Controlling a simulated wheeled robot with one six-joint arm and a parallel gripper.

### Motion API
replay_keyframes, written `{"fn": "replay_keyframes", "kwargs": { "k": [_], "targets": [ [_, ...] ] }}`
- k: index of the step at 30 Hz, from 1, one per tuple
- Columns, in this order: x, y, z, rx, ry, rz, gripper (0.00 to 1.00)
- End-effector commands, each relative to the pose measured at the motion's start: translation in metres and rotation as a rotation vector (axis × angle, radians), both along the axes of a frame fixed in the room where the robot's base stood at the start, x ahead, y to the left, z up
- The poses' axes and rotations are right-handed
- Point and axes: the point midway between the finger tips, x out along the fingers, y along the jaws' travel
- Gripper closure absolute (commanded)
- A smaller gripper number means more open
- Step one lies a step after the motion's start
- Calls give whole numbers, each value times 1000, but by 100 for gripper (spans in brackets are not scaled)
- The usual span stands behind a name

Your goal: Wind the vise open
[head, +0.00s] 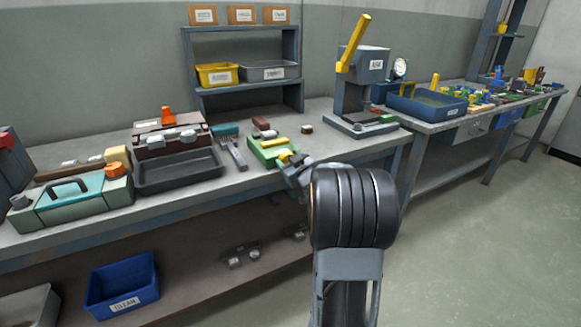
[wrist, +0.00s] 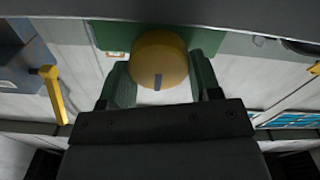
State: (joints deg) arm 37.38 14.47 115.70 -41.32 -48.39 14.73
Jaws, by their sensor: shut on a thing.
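The green vise (head: 268,148) sits at the front edge of the workbench, partly hidden by my arm. A yellow part shows at its front in the head view (head: 285,156). In the wrist view, the round yellow vise knob (wrist: 160,52), with a dark mark on its face, lies between my green fingers. A strip of the green vise body (wrist: 112,38) shows behind it. My gripper (wrist: 163,70) is shut on the knob, one finger at each side. In the head view my gripper (head: 292,164) is small and partly covered by my arm.
A press (head: 362,82) with a raised yellow lever (head: 353,40) stands right of the vise. A dark tray (head: 178,172) and a teal toolbox (head: 82,200) are to the left. A blue bin (head: 122,285) sits on the lower shelf. Floor is clear at the right.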

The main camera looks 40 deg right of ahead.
Motion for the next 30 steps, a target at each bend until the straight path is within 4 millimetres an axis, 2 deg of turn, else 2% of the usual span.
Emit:
{"fn": "replay_keyframes", "kwargs": {
  "k": [12,29,30],
  "targets": [
    [0,1,-2,-189,28,0,66],
    [0,1,-1,-218,32,0,66],
    [0,1,-1,-218,32,0,40]
  ]
}}
